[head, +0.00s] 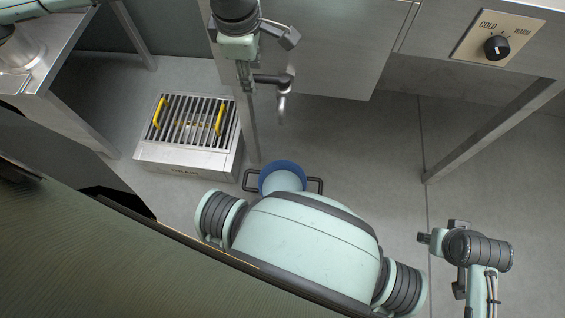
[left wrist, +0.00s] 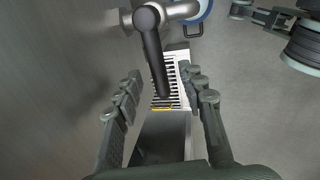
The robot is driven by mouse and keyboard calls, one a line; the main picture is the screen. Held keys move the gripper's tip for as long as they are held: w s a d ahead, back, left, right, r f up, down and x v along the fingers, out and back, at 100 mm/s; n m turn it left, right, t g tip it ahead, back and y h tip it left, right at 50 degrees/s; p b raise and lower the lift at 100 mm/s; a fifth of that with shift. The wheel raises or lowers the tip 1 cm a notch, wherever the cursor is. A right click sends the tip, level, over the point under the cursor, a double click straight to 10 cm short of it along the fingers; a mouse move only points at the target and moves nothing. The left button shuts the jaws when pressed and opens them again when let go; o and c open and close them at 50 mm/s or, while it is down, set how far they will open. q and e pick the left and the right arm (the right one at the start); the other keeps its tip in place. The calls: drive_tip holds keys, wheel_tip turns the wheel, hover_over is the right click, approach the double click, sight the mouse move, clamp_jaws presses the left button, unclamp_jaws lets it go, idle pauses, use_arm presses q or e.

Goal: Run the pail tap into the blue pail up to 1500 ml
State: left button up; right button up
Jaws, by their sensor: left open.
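The blue pail (head: 268,180) stands on the floor with a dark handle on each side; my body hides its near part. I cannot tell its water level. The pail tap (head: 282,108) hangs above and behind it, its spout pointing down; no stream is visible. My left gripper (head: 264,60) is open near the tap. In the left wrist view, the tap's dark lever (left wrist: 155,55) runs between the spread fingers (left wrist: 160,80), with visible gaps to both. The pail's blue rim (left wrist: 207,10) shows at the top there. My right gripper (head: 440,240) is far right, its jaws unclear.
A slatted metal floor drain box (head: 185,160) with yellow handles stands left of the pail. A COLD/WARM dial (head: 497,47) is on the panel at upper right. Metal table legs (head: 490,130) flank the area. The floor right of the pail is clear.

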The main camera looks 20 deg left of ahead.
use_arm(q)
drive_tip(key=shift+a, duration=0.15)
drive_tip(key=shift+s+a+f, duration=0.1)
drive_tip(key=shift+a, duration=0.1)
drive_tip(key=s+a+b, duration=0.2)
drive_tip(key=a, duration=0.4)
drive_tip(key=shift+b, duration=0.4)
drive_tip(key=shift+s, duration=0.1)
wheel_tip(320, 180, up, 12)
drive_tip(key=s, duration=0.2)
drive_tip(key=shift+s+d, duration=0.15)
drive_tip(key=shift+d, duration=0.2)
